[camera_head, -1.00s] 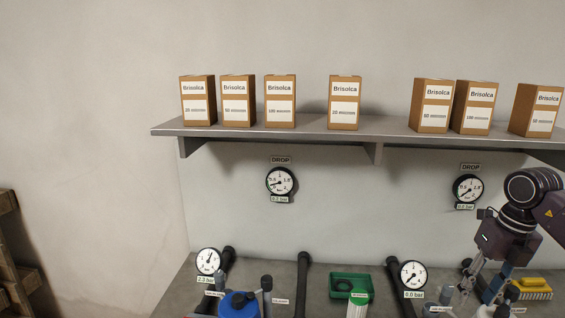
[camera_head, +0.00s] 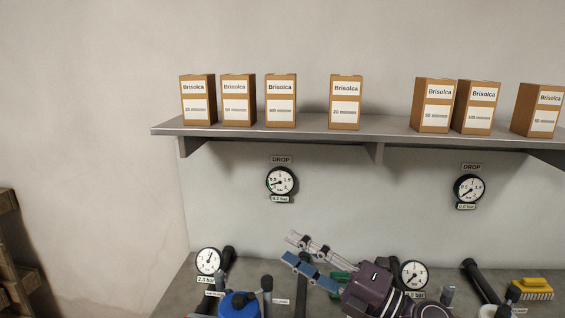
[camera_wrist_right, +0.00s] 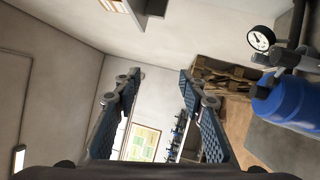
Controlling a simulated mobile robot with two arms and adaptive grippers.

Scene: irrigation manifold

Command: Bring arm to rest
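My right gripper (camera_head: 294,250) reaches up and left over the middle of the bench in the head view, in front of the black pipes and partly over the green tray. In the right wrist view its two blue-padded fingers (camera_wrist_right: 157,92) stand apart with nothing between them. It is open and empty. A blue filter housing (camera_head: 239,304) stands below and left of it, and it also shows at the right of the right wrist view (camera_wrist_right: 290,102). My left gripper is not in view.
A grey shelf (camera_head: 280,133) with several Brisolca boxes runs above the bench. Dial gauges (camera_head: 281,181) hang on the wall, and others (camera_head: 208,261) stand on the bench pipes. A yellow brush (camera_head: 531,289) lies at the right. A wooden pallet stack (camera_head: 12,265) stands far left.

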